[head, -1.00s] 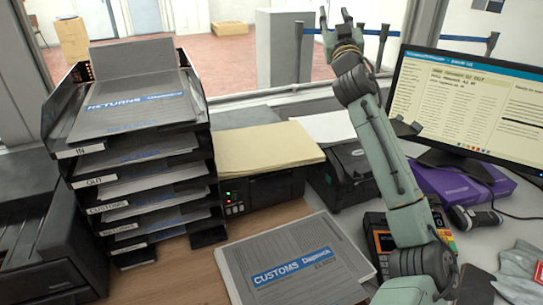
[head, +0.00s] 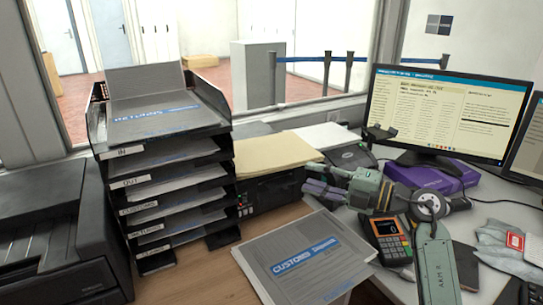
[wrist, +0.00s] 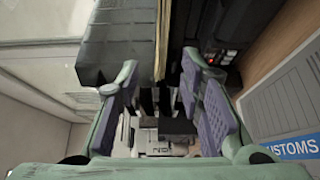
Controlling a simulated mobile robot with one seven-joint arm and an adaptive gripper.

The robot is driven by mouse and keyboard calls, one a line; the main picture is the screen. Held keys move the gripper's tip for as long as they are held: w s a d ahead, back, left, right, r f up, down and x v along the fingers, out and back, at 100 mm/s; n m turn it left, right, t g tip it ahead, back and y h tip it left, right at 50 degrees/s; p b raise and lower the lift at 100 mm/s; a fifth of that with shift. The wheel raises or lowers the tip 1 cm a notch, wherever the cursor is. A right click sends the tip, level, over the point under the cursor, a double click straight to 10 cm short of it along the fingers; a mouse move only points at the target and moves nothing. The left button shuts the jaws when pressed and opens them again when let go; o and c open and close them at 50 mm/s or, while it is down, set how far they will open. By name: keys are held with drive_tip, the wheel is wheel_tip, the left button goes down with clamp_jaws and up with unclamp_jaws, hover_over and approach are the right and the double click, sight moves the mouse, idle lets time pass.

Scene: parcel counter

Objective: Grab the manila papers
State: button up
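The manila papers (head: 272,153) are a flat pale-yellow stack lying on a black device with small lit indicators, just right of the letter trays. In the wrist view their edge (wrist: 161,40) shows as a thin tan strip, above and between the fingers. My gripper (head: 312,190) is at the right front of the stack in the head view, fingers pointing left, close to the device. In the wrist view its two purple-padded fingers (wrist: 168,105) stand apart with a gap between them. It is open, with nothing seen held. Contact with the papers cannot be told.
Black letter trays (head: 165,185) stand left of the papers. A customs booklet (head: 300,260) lies on the counter in front. A card terminal (head: 388,240), a purple box (head: 430,178) and a monitor (head: 450,115) are to the right. A black printer (head: 60,235) fills the left.

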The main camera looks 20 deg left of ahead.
sight(280, 169)
drive_tip(key=a, duration=0.1)
drive_tip(key=a+p, duration=0.1)
drive_tip(key=a, duration=0.3)
drive_tip(key=shift+w+r, duration=0.15)
drive_tip(key=shift+w, duration=0.15)
drive_tip(key=a+p, duration=0.1)
drive_tip(key=a, duration=0.1)
drive_tip(key=a+p, duration=0.2)
drive_tip(key=a, duration=0.1)
drive_tip(key=shift+w+f, duration=0.1)
drive_tip(key=shift+f, duration=0.1)
drive_tip(key=shift+w+a+f, duration=0.1)
drive_tip(key=shift+a+f, duration=0.05)
drive_tip(key=shift+a, duration=0.1)
drive_tip(key=shift+c, duration=0.4)
clamp_jaws()
